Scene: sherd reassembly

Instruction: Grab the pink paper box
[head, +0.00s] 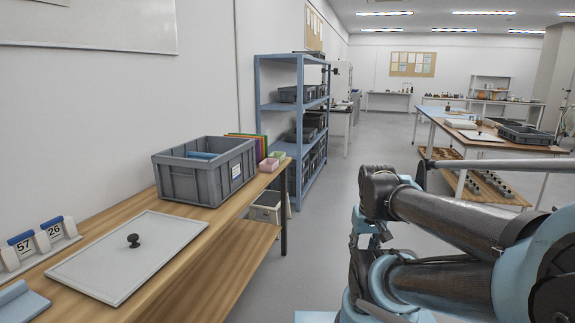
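The pink paper box (268,165) is small and stands near the far end of the wooden bench on the left. It is just right of the grey crate, and a small pale green box (278,156) is close behind it. Its contents are too small to make out. My arm fills the lower right of the head view, over the floor and well apart from the bench. My gripper is not visible in this view.
The wooden bench (222,228) holds a large grey crate (178,186), a white lid with a black knob (115,265), and number tags (24,247). A blue shelf rack (266,130) stands beyond. The aisle floor (338,185) is clear.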

